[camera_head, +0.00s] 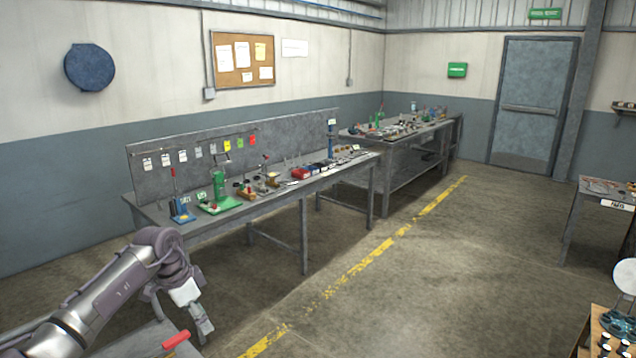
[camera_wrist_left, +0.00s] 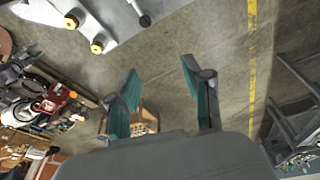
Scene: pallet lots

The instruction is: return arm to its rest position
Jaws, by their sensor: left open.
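My left arm comes in from the lower left in the head view, bent at the elbow. Its gripper (camera_head: 203,328) hangs low, in front of the near workbench and apart from it. In the left wrist view the left gripper (camera_wrist_left: 158,90) is open, with its two teal-lined fingers spread. Nothing is between the fingers but floor in the background. My right gripper is not in view.
A long workbench (camera_head: 340,172) with tools stands along the left wall, and a second bench (camera_head: 410,150) stands behind it. A parts table (camera_head: 585,190) is at right. A wooden crate (camera_head: 596,322) is at lower right. The floor between is open, crossed by a yellow line (camera_head: 360,262).

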